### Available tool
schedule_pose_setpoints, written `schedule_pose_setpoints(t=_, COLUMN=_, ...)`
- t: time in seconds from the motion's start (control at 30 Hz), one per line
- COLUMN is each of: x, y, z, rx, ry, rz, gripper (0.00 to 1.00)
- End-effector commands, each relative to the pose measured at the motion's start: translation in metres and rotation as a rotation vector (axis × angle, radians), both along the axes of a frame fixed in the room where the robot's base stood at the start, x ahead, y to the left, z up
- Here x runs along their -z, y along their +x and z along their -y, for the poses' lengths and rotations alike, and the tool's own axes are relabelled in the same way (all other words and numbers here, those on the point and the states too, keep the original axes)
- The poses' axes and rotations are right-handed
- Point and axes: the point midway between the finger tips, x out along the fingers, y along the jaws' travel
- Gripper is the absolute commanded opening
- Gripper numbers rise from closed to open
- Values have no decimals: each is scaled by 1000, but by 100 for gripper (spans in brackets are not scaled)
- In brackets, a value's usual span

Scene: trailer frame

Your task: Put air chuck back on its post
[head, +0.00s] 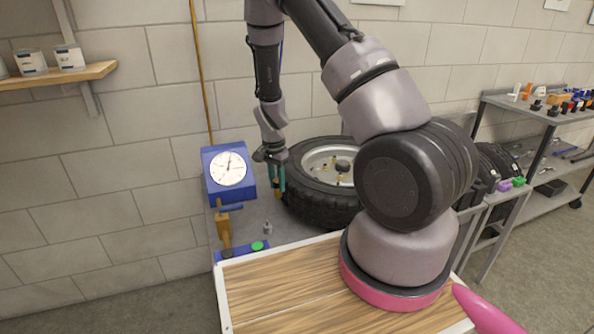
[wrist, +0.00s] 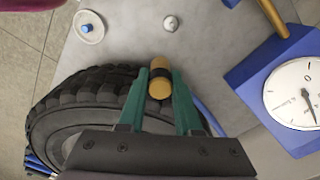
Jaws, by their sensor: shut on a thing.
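My gripper (wrist: 160,100) is shut on the air chuck (wrist: 159,84), a brass cylinder with a dark band, held between the two teal fingers. In the head view my gripper (head: 276,178) is between the gauge and the tire, with the brass chuck (head: 277,190) showing at its fingertips above the bench. A small grey post (head: 267,228) stands on the bench in front of it. In the wrist view this post (wrist: 171,23) is seen from above, beyond the fingertips and apart from the chuck. Whether it is the chuck's own post I cannot tell.
A blue gauge (head: 228,172) with a white dial stands left of my gripper. A brass piece (head: 225,226) is below it, near a green knob (head: 257,245). The wheel (head: 322,180) lies close on the right. A blue hose (wrist: 212,118) runs beside the fingers.

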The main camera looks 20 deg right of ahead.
Motion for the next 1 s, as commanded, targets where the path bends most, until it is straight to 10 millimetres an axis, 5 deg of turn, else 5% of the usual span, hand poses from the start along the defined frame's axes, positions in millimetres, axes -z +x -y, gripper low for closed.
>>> schedule_pose_setpoints(t=0.23, x=17, y=-3, z=-28, rx=2, ry=9, rz=11, gripper=0)
schedule_pose_setpoints(t=1.0, x=70, y=-3, z=-30, rx=5, ry=11, rz=12, gripper=0)
